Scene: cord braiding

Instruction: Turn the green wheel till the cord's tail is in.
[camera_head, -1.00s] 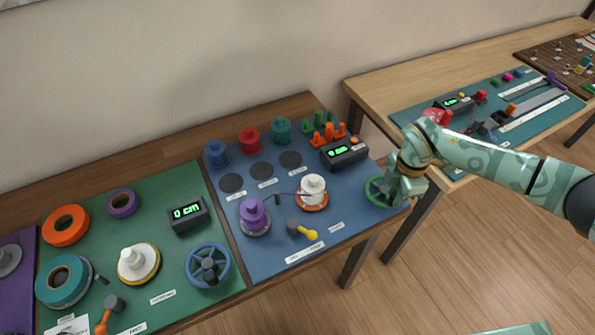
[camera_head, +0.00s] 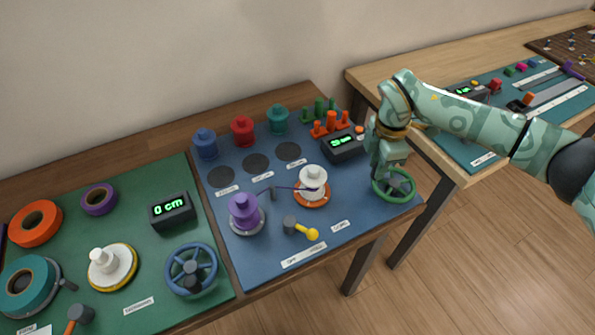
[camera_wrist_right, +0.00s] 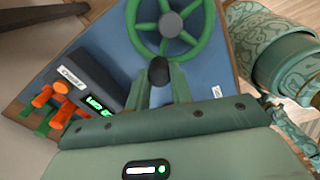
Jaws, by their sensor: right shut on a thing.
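The green wheel (camera_head: 408,185) is at the right edge of the blue mat (camera_head: 262,262). My right gripper (camera_head: 385,172) reaches down over the wheel's far left side. In the right wrist view my right gripper (camera_wrist_right: 160,82) is shut on the wheel's dark knob (camera_wrist_right: 158,68), with the green wheel (camera_wrist_right: 197,22) beyond it. A thin purple cord (camera_head: 288,188) runs from the purple spool (camera_head: 243,210) past a small dark guide (camera_head: 271,193) to the white spool (camera_head: 313,177) on an orange-rimmed base. The cord's tail end cannot be made out. My left gripper is out of view.
A dark counter box (camera_head: 341,148) with green digits stands left of my right gripper; its reading is unclear. A yellow-tipped lever (camera_head: 311,234) lies at the mat's front. Blue, red and teal spools stand at the back. A blue wheel (camera_head: 191,270) is on the green mat.

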